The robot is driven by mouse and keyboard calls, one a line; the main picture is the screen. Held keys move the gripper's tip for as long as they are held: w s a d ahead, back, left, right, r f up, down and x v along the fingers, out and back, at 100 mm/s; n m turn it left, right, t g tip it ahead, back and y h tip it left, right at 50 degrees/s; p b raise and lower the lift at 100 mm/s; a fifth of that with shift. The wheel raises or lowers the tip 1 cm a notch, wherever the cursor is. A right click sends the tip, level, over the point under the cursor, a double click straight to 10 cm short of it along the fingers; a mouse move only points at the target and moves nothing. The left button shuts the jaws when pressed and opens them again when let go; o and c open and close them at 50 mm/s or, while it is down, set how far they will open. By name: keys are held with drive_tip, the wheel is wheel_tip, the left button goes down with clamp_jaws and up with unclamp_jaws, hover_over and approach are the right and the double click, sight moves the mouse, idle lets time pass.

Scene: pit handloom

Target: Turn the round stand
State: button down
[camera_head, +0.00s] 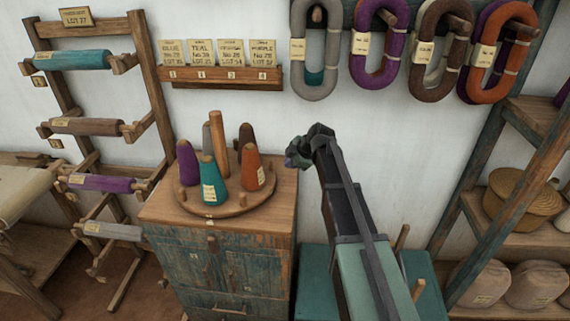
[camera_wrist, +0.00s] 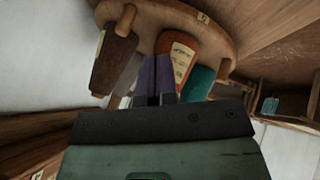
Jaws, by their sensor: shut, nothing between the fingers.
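The round stand (camera_head: 226,211) is a wooden disc on top of a chest. It has a tall bare wooden post (camera_head: 217,140) and bears a purple cone (camera_head: 188,164), a teal cone (camera_head: 209,178), an orange cone (camera_head: 251,166) and a brown cone (camera_head: 245,136). My gripper (camera_head: 295,158) is shut and empty, right of the stand and apart from it in the head view. In the wrist view the stand (camera_wrist: 207,22) appears inverted at the top, with the brown cone (camera_wrist: 114,62), orange cone (camera_wrist: 178,55) and teal cone (camera_wrist: 198,82) beyond my fingertips (camera_wrist: 155,65).
The chest (camera_head: 270,205) has blue-green drawers. A rack of yarn rolls (camera_head: 160,90) stands left. A card shelf (camera_head: 220,77) and yarn hanks (camera_head: 315,70) hang on the wall behind. Shelving with a basket (camera_head: 520,195) stands right.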

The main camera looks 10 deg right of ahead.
sight(269, 171)
drive_tip(key=b+x, duration=0.7)
drive_tip(key=x, duration=0.2)
drive_tip(key=shift+f, duration=0.35)
drive_tip(key=w, duration=0.3)
drive_tip(key=shift+w+r+p, duration=0.1)
drive_tip(key=shift+r+p, duration=0.2)
drive_tip(key=shift+r, duration=0.1)
drive_tip(key=shift+w+a, duration=0.1)
drive_tip(key=shift+w, duration=0.3)
drive_tip(key=shift+w, duration=0.15)
